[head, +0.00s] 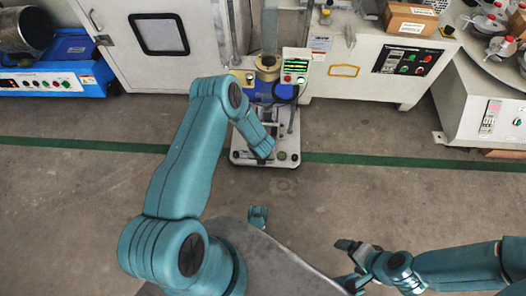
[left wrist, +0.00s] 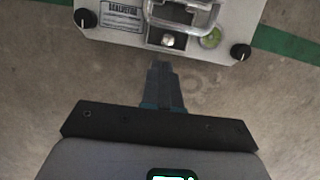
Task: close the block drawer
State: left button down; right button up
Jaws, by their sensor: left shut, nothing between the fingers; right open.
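A small blue test machine (head: 258,88) stands on a pale base plate (head: 284,157) at the top middle of the head view. In the left wrist view the base (left wrist: 85,22) has a U-shaped handle (left wrist: 211,20), a metal knob (left wrist: 168,40) and dark corner knobs. I cannot tell for sure which part is the block drawer. My left gripper (left wrist: 161,68) is shut and empty, just short of the base's front edge in that picture. In the head view my left arm hides part of the machine. My right gripper (head: 346,263) is open and empty, low and right, away from the machine.
A control box with a lit screen (head: 295,70) stands on the machine's right. White cabinets (head: 150,55) and a bench (head: 365,75) line the back. A blue device (head: 75,70) is at far left.

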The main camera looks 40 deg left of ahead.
pick_arm(q)
jog(key=shift+w+a+f+b, duration=0.1)
jog(key=shift+w+a+b, duration=0.1)
jog(key=shift+w+a, duration=0.35)
jog(key=shift+w+a+f+b, duration=0.15)
jog(key=shift+w+a, duration=0.1)
jog(key=shift+w, duration=0.55)
pick_arm(e)
jog(key=shift+w+f, duration=0.2)
jog(key=shift+f, duration=0.35)
pick_arm(q)
jog(key=shift+r, duration=0.1)
pick_arm(e)
jog(key=shift+w, duration=0.1)
